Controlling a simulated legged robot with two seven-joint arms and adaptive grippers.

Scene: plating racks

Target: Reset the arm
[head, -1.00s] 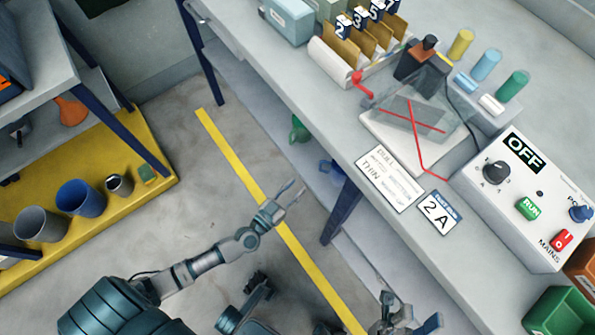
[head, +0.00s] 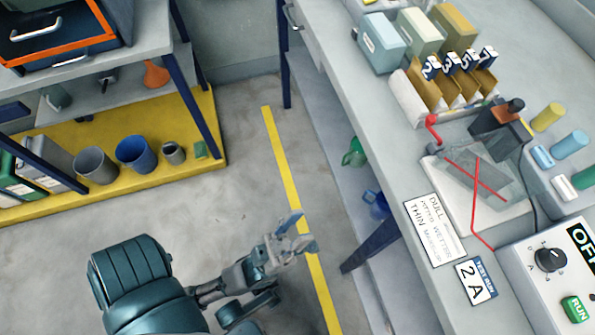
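My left gripper (head: 304,228) is in the lower middle of the head view, over the grey floor by the yellow line. Its two fingers are spread and nothing shows between them. It is left of the workbench and apart from it. My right gripper is out of view.
The grey workbench (head: 408,290) runs down the right side, with numbered racks (head: 447,84), a red-wired plate (head: 478,185) and a control box (head: 545,280). A yellow-based shelf (head: 120,194) with a blue bucket (head: 137,153) stands at left. Open floor (head: 225,212) lies between.

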